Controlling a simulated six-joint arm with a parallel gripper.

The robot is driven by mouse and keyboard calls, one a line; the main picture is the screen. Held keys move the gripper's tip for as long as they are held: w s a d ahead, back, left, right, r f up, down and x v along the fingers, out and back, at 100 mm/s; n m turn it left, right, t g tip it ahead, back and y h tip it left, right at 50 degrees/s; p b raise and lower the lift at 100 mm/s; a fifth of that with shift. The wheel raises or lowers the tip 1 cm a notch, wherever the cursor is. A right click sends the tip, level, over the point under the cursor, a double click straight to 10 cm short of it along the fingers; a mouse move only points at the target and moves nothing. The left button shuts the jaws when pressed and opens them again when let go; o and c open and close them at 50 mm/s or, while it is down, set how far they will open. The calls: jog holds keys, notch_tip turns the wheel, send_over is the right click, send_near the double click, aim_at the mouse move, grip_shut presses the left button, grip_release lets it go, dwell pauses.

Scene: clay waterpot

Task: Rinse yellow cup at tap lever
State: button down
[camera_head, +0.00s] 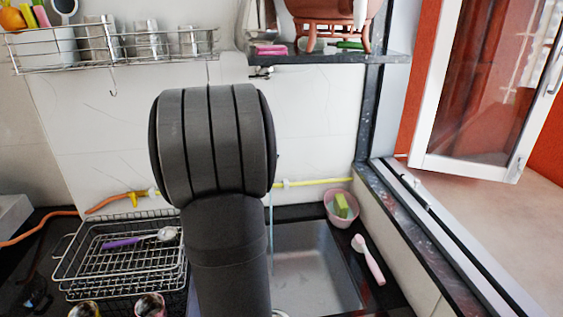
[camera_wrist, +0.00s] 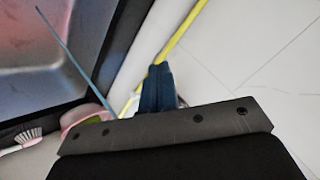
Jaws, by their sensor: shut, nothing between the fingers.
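My gripper (camera_wrist: 158,88) shows in the wrist view as dark blue fingertips, shut and empty, close to the yellow pipe along the white wall. In the head view my arm hides it. A thin blue line, which looks like a water stream, runs over the sink in the wrist view (camera_wrist: 75,60) and the head view (camera_head: 271,230). The tap and its lever are hidden or cannot be made out. A yellow-rimmed object (camera_head: 84,310), perhaps the yellow cup, is cut off at the bottom left of the head view.
The steel sink (camera_head: 310,275) is right of my arm. A pink bowl with a green sponge (camera_head: 341,206) and a pink brush (camera_head: 368,260) lie beside it. A wire dish rack (camera_head: 75,262) stands left. A shelf (camera_head: 330,58) and wire basket (camera_head: 115,55) hang above.

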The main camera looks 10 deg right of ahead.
jog(key=d+r+m+t+h, duration=0.3)
jog(key=d+r+m, duration=0.1)
jog(key=d+m, duration=0.4)
jog(key=d+r+m+t+h, duration=0.3)
jog(key=d+r+m, duration=0.1)
jog(key=d+m, duration=0.4)
jog(key=w+d+f+m, duration=0.1)
jog(key=w, duration=0.7)
jog(key=shift+w+d+f, duration=0.2)
jog(key=shift+d, duration=0.1)
jog(key=shift+a, duration=0.1)
jog(key=shift+a+r, duration=0.3)
jog(key=shift+a, duration=0.25)
jog(key=shift+s, duration=0.1)
